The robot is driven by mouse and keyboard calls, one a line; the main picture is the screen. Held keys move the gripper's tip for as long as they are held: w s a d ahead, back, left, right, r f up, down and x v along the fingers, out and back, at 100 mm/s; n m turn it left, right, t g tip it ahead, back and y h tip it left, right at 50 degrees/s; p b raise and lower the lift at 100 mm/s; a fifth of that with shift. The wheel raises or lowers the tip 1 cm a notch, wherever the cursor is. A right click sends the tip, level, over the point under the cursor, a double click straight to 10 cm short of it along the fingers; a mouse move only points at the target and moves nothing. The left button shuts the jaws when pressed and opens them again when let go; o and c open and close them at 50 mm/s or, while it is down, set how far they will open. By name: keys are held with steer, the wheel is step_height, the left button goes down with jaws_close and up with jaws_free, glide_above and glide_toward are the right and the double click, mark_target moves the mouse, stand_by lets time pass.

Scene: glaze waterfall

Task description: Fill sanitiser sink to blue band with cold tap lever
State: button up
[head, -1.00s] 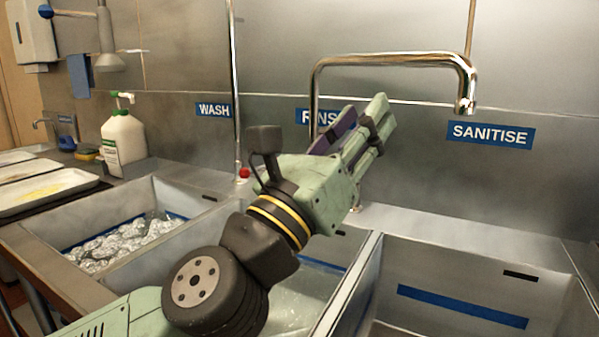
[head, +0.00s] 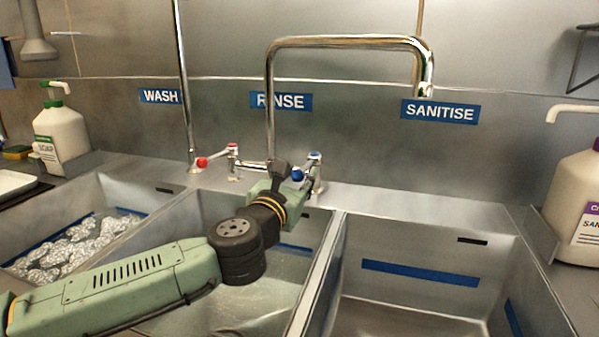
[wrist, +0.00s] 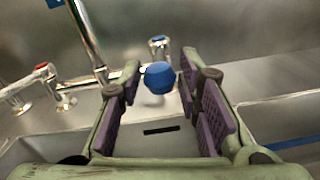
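The cold tap lever with a blue knob (head: 298,175) is on the tap base behind the sinks. In the wrist view the blue knob (wrist: 159,77) shows between my gripper's (wrist: 164,82) open fingers, near their tips; I cannot tell whether they touch it. In the head view my gripper's fingers are mostly hidden behind my wrist. The chrome spout (head: 345,41) arches right, and its outlet (head: 424,92) hangs toward the sanitise sink (head: 420,312). That sink has a blue band (head: 420,273) on its back wall. I see no water running or in its visible part.
A red-knobbed lever (head: 203,162) is left of the blue one. The rinse sink (head: 190,212) lies under my arm, and the wash sink (head: 135,190) with suds is at left. A sanitiser bottle (head: 580,205) stands at right, a soap bottle (head: 60,135) at left.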

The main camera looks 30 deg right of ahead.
steer(key=shift+x, duration=0.9)
steer(key=shift+a, duration=0.1)
steer(key=shift+c, duration=0.2)
jaws_close()
steer(key=shift+f, duration=0.1)
